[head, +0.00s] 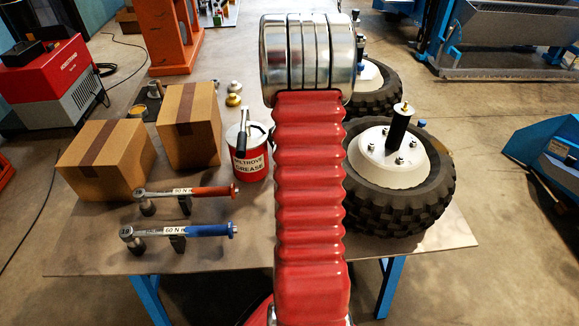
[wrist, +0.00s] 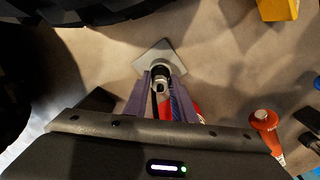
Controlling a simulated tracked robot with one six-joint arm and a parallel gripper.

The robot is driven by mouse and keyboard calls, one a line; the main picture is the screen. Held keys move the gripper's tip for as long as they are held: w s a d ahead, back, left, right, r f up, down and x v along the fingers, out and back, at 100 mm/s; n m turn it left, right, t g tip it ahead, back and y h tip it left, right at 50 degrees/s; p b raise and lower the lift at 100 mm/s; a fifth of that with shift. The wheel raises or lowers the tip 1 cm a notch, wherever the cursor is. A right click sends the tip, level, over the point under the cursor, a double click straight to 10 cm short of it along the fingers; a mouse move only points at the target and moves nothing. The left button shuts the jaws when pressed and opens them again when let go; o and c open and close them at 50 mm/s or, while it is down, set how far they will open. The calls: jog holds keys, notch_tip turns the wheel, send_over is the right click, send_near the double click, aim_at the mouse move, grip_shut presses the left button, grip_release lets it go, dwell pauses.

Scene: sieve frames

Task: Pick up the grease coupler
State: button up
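In the wrist view, my gripper (wrist: 162,84) has two purple-grey fingers pointing at a small black and silver cylinder, which looks like the grease coupler (wrist: 160,74). The cylinder is between or just past the fingertips, over a pale square plate (wrist: 154,58). I cannot tell whether the fingers touch it or whether it rests on the plate. In the head view, my red-sleeved arm hides my gripper, and I cannot make out the coupler there.
In the head view, two cardboard boxes (head: 188,125), a grease can (head: 248,160) and two torque wrenches (head: 180,232) are left of my arm on the table (head: 455,232). Black-tyred wheels (head: 400,180) stand to the right. An orange-red item (wrist: 264,121) lies right in the wrist view.

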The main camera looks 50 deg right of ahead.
grip_shut()
jog(key=shift+r, duration=0.1)
notch_tip(320, 180, up, 10)
jog(key=shift+f, duration=0.1)
dwell(0.6)
dwell(0.4)
